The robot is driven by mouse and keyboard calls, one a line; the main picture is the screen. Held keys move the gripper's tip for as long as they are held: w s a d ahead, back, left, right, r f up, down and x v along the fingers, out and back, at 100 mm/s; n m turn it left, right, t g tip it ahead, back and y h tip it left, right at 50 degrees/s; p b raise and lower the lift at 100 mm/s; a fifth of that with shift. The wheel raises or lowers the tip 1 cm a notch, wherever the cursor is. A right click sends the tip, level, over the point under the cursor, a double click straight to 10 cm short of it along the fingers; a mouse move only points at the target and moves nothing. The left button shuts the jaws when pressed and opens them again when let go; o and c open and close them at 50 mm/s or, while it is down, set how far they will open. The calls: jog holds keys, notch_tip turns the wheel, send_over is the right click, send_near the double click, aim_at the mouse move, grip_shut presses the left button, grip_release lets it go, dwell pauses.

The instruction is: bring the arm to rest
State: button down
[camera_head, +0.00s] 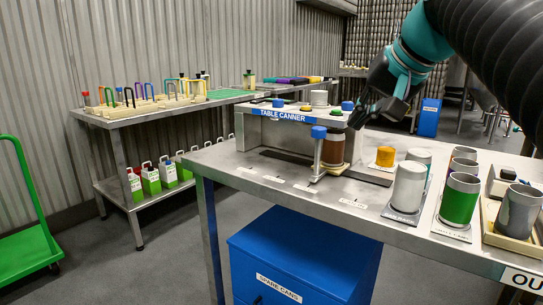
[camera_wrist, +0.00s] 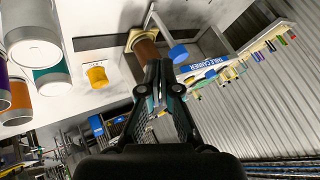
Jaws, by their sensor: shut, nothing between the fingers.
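My gripper (camera_head: 368,112) is in the upper right of the head view, above the bench and just right of the table canner (camera_head: 283,116). In the wrist view my gripper (camera_wrist: 160,72) points toward the canner, its fingers together with nothing between them. A brown can (camera_head: 333,150) stands in the canner, beside a blue-topped lever (camera_head: 318,150). The brown can also shows in the wrist view (camera_wrist: 146,50), partly hidden by the fingers. My arm reaches in from the top right corner.
A yellow piece (camera_head: 385,156), a white can (camera_head: 408,187), a green-banded can (camera_head: 460,199) and a grey can (camera_head: 518,211) stand on the bench's right side. A blue cabinet (camera_head: 300,255) is below. A side table (camera_head: 150,110) with colored handles is at back left.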

jog(key=s+f+n+h, duration=0.1)
jog(key=s+f, duration=0.5)
jog(key=f, duration=0.4)
jog(key=s+f+n+g+h, duration=0.1)
jog(key=s+f, duration=0.5)
jog(key=f, duration=0.5)
jog(key=s+f+n+h, duration=0.1)
jog(key=s+f, duration=0.6)
jog(key=f, duration=0.4)
jog(key=shift+f+g, duration=0.2)
jog(key=shift+g, duration=0.2)
jog(key=shift+d, duration=0.2)
dwell(3.1)
